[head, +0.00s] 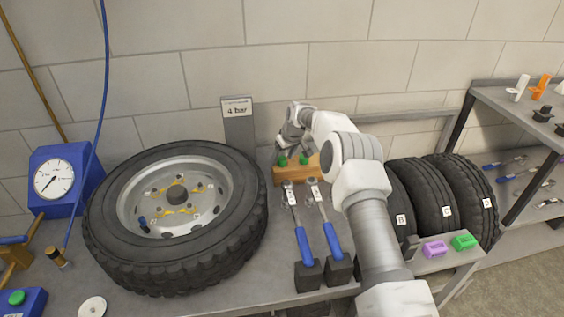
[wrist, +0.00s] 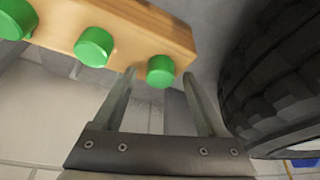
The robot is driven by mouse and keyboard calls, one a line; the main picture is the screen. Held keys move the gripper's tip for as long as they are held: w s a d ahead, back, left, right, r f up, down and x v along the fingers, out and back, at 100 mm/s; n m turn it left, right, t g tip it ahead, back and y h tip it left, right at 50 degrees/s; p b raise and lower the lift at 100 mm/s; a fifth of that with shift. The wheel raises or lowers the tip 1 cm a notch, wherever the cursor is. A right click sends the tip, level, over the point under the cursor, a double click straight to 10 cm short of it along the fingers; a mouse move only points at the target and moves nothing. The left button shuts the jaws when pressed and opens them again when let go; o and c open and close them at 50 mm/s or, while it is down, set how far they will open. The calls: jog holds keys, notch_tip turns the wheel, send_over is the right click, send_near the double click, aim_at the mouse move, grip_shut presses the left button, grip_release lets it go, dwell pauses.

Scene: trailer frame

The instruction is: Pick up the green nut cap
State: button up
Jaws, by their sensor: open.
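Several green nut caps are on a wooden block (head: 290,175), which stands at the back of the bench. In the wrist view the block (wrist: 140,22) runs across the top, with one green cap (wrist: 161,72) near its end, a second (wrist: 94,46) beside it and a third (wrist: 15,18) at the left edge. My gripper (wrist: 160,77) is open and empty. Its fingertips lie on either side of the end cap in the picture; I cannot tell whether they touch it. In the head view my gripper (head: 288,143) is right above and behind the block, partly hidden by my arm.
A large wheel (head: 250,225) lies left of the block. Upright tyres (head: 432,190) stand on the right, and one tyre (wrist: 285,80) is close beside my gripper. A wall is behind.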

grip_shut()
dwell(0.4)
